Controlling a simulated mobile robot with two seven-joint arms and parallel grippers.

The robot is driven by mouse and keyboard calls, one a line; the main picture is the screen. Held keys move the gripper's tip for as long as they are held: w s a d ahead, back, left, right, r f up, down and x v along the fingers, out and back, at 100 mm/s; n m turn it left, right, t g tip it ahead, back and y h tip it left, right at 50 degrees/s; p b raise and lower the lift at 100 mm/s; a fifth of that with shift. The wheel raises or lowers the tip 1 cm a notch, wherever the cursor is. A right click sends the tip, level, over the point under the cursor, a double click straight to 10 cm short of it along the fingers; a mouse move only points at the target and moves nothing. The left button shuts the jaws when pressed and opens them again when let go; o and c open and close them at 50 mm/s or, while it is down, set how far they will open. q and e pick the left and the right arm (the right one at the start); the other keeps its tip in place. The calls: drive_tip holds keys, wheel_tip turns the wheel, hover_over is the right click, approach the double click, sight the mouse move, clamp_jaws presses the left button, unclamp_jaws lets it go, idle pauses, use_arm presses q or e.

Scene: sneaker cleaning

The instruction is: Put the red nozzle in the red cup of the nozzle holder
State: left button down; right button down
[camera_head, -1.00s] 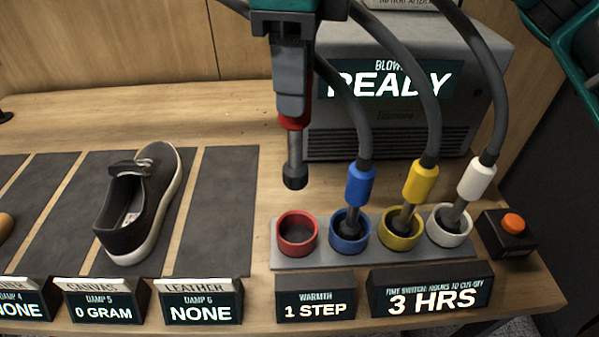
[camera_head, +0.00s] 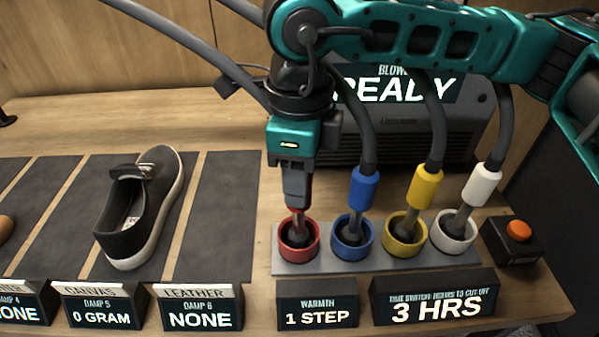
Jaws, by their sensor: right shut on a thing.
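The red nozzle (camera_head: 298,227) is upright with its dark tip down inside the red cup (camera_head: 299,252) of the nozzle holder (camera_head: 336,266). Most of its red collar is hidden behind the fingers. My right gripper (camera_head: 297,200) points straight down above the red cup and is shut on the red nozzle. The blue cup (camera_head: 352,246), yellow cup (camera_head: 403,243) and white cup (camera_head: 452,239) hold the blue, yellow and white nozzles. My left gripper is out of view.
The blower (camera_head: 400,125) reading READY stands behind the holder, with hoses running to the nozzles. A black sneaker (camera_head: 137,208) lies on a mat at left. A box with an orange button (camera_head: 518,231) is to the right. Small displays (camera_head: 317,303) line the front.

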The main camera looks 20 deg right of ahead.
drive_tip(key=shift+f, duration=0.15)
drive_tip(key=c, duration=0.7)
unclamp_jaws()
drive_tip(key=shift+r, duration=0.35)
wheel_tip(320, 180, up, 12)
drive_tip(key=shift+f, duration=0.1)
